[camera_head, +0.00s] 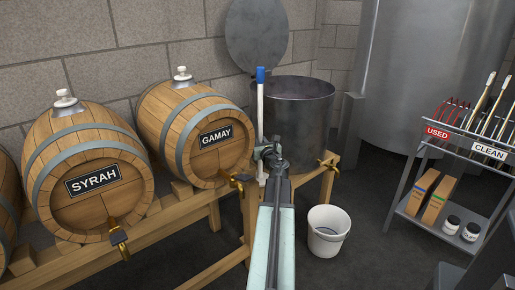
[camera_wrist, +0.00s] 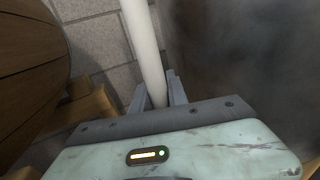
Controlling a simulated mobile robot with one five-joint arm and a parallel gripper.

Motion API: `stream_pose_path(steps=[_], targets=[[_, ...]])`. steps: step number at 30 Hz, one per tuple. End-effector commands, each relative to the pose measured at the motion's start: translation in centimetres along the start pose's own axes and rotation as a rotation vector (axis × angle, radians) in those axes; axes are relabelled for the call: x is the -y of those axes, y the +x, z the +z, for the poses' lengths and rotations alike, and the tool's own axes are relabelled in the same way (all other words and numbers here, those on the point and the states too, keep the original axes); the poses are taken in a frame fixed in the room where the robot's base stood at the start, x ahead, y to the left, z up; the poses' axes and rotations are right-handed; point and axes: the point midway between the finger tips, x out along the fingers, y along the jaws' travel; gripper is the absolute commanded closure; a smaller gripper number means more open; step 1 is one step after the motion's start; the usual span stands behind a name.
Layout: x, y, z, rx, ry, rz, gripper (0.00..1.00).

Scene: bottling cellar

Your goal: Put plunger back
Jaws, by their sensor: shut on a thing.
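The plunger shows as a white pole (camera_head: 261,120) with a blue top end, standing nearly upright. My gripper (camera_head: 268,152) is shut on the pole, with the arm reaching forward from the bottom of the picture. In the wrist view the white pole (camera_wrist: 146,50) passes between the two fingers of my gripper (camera_wrist: 160,90).
The SYRAH barrel (camera_head: 85,165) and GAMAY barrel (camera_head: 190,120) lie on a wooden rack (camera_head: 170,235) at left. A white bucket (camera_head: 328,232) stands on the floor right of my arm. A metal cart (camera_head: 460,142) with USED and CLEAN labels stands at right.

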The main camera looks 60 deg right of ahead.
Motion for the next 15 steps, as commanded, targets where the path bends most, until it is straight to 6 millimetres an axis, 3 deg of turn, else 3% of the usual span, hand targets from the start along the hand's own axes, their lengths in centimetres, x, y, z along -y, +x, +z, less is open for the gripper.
stream_pose_path(steps=[10,11,12,13,15], targets=[[-0.05,0.02,-0.56,0.000,0.001,0.001,1.00],[-0.06,0.02,-0.56,0.000,0.000,0.001,0.78],[-0.06,0.01,-0.45,0.000,0.000,0.001,0.67],[-0.07,0.02,-0.44,0.000,0.000,0.001,0.59],[-0.07,0.02,-0.43,0.000,0.000,0.001,0.59]])
